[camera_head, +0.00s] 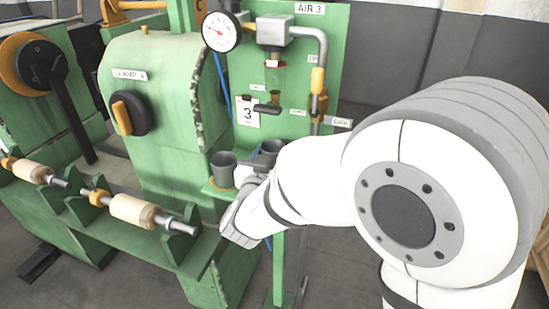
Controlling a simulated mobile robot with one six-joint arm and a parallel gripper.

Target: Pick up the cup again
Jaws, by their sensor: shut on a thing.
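Two dark grey cups show at the small green shelf in the middle of the view. The left cup (223,169) is upright, with its rim and side in plain view. The right cup (269,148) is upright and partly hidden behind my gripper and wrist. My gripper (253,174) is at the shelf, between and in front of the two cups. It is shut on a cup, but the fingers are small and partly hidden, so I cannot tell clearly which one or whether it is lifted.
A green panel (338,40) with a gauge (221,31), pipes and a valve stands behind the shelf (213,188). A green machine (160,95) with a clamp knob is to the left. Coils (133,210) on a shaft lie at the front left. My arm covers the right side.

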